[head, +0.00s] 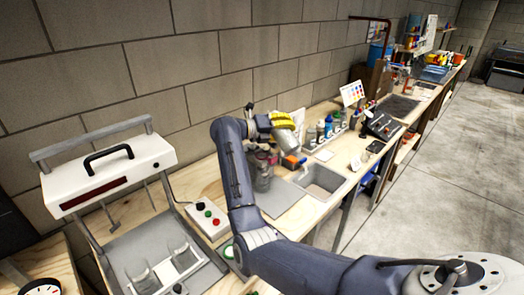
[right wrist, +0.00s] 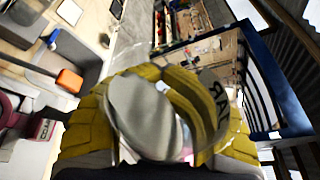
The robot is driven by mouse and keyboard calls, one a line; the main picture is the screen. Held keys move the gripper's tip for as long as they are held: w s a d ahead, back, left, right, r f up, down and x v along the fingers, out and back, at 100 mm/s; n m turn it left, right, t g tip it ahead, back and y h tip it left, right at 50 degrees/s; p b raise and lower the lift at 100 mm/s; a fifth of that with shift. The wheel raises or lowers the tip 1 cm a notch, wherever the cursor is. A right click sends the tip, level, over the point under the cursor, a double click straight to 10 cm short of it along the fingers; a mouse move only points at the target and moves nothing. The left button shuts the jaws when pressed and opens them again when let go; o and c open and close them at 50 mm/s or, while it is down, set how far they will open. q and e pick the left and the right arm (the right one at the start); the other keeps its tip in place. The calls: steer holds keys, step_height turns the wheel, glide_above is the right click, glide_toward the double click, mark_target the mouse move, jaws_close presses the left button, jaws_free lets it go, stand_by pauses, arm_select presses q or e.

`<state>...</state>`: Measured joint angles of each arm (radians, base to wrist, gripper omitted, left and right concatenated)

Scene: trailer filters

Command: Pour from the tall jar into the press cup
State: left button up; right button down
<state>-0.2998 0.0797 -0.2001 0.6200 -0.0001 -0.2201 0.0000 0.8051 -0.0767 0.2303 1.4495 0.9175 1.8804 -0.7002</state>
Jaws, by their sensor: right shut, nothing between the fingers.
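My right gripper (head: 285,120), with yellow fingers, is above the bench beside the sink. It is shut. A pale grey, tilted cylinder (head: 289,138) shows right at its fingers; it may be the tall jar. In the right wrist view the yellow fingers flank a pale rounded form (right wrist: 142,112), with a lettered band beside it. I cannot tell how the fingers touch it. A clear, dark-tinted vessel (head: 263,175) stands on the bench below and left of the gripper, partly behind my arm; it may be the press cup. My left gripper is not in view.
A white machine (head: 108,172) with a black handle and a button box (head: 208,218) stand at the left. A sink (head: 322,182) lies right of the vessel, with an orange block (head: 291,161) near it. Several bottles (head: 328,126) stand along the wall. A grey mat (head: 283,199) is bare.

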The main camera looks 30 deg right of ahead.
steer(key=shift+f+n+h, duration=0.3)
steer(key=shift+n+h, duration=0.1)
steer(key=shift+n, duration=0.9)
stand_by(3.2)
steer(key=shift+w+n, duration=0.2)
steer(key=shift+n, duration=0.1)
stand_by(1.0)
steer(key=s+f+m+t+y+b, duration=0.35)
steer(key=m+b, duration=0.35)
steer(key=m, duration=0.5)
steer(key=shift+t, duration=0.25)
steer(key=shift+w+r, duration=0.15)
steer(key=shift+r, duration=1.15)
steer(key=shift+w+r, duration=0.1)
steer(key=shift+r, duration=1.2)
